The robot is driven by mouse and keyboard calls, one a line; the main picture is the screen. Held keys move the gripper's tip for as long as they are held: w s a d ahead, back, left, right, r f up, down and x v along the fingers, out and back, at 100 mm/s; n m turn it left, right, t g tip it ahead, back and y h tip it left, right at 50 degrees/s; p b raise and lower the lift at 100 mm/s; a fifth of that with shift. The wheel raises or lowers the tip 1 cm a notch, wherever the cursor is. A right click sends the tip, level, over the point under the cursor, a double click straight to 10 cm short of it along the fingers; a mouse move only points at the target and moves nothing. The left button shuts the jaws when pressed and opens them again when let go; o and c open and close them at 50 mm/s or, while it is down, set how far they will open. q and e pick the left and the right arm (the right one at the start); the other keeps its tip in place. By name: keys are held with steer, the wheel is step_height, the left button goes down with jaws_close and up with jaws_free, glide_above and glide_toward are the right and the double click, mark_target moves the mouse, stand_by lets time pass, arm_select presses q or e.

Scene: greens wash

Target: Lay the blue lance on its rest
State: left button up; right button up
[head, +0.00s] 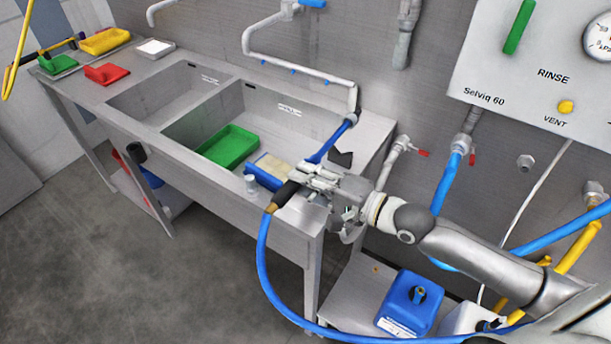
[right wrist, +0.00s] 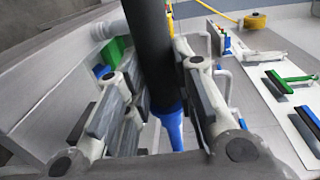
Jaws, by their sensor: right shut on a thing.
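The blue lance has a black grip (head: 286,194) and a blue tube (head: 332,140), with a blue hose (head: 262,250) trailing from its brass end. My right gripper (head: 318,180) is shut around the lance at the front right of the sink bench. The tube slants up and away toward the back wall, its far end close to the white pipe's outlet. In the right wrist view the black grip (right wrist: 148,45) runs between the fingers, with blue tube (right wrist: 173,128) beyond. A dark angled piece (head: 341,158) stands beside the tube; I cannot tell whether it is the rest. My left gripper is out of view.
The steel bench (head: 225,208) has two basins, the right one holding a green tray (head: 229,147). A blue canister (head: 408,300) sits below right.

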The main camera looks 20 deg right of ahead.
steer(key=shift+f+b, duration=2.2)
steer(key=shift+f, duration=1.2)
steer(key=o, duration=0.7)
steer(key=shift+o, duration=0.2)
steer(key=shift+s, duration=0.1)
steer(key=v, duration=1.1)
steer(key=shift+s+d, duration=0.2)
steer(key=shift+s, duration=0.15)
